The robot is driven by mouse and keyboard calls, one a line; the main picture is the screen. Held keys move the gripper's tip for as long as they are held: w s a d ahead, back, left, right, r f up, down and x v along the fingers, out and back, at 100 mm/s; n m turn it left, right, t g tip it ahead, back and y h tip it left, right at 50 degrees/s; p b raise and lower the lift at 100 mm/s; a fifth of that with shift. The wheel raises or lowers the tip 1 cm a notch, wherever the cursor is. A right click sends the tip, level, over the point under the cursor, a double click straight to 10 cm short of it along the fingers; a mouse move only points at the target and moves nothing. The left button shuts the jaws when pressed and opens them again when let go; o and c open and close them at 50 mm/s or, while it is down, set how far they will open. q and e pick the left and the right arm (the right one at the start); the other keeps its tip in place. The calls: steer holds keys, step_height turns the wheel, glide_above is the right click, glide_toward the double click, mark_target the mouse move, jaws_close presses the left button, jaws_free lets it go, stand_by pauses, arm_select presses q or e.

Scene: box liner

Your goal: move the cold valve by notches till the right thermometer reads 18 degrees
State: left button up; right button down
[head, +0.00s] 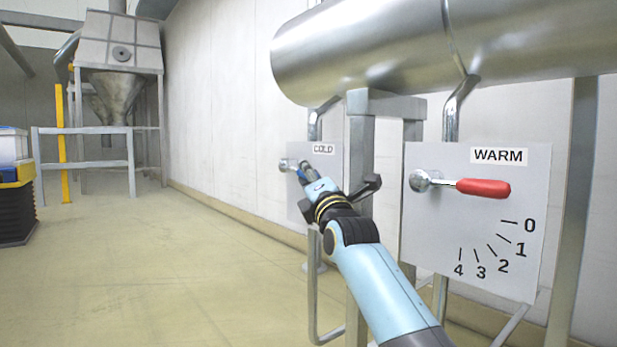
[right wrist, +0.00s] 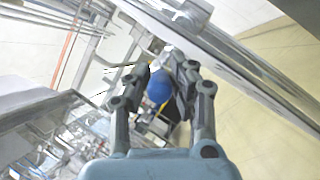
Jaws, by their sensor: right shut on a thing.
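The cold valve (head: 286,165) is on a grey plate under a COLD label, left of the WARM plate in the head view. Its blue handle (right wrist: 158,88) lies between the fingers of my right gripper (head: 307,172) in the right wrist view. The right gripper is shut on that handle. My arm and gripper hide most of the cold plate, so its notch marks cannot be read. No thermometer shows in either view. My left gripper is out of view.
The warm valve's red handle (head: 483,188) points right on its plate (head: 425,235), marked 0 to 4. A large metal tank (head: 380,55) hangs above both plates. Steel posts (head: 360,150) stand by my right arm.

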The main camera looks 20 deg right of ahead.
steer(key=shift+f+t, duration=0.1)
steer(key=shift+t, duration=0.2)
steer(key=shift+w+f+m, duration=0.1)
steer(key=shift+f+m, duration=0.2)
steer(key=shift+w+a+f+m+t+h+b, duration=0.1)
steer(key=shift+f+m+t+h+b, duration=0.25)
steer(key=shift+f+t, duration=0.25)
steer(key=shift+t+b, duration=0.3)
steer(key=shift+b, duration=0.15)
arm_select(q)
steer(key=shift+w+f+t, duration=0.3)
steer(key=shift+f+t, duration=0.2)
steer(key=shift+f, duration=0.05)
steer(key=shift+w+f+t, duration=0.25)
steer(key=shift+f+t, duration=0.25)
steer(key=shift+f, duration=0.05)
arm_select(e)
steer(key=c, duration=1.2)
jaws_free()
steer(key=shift+o, duration=0.2)
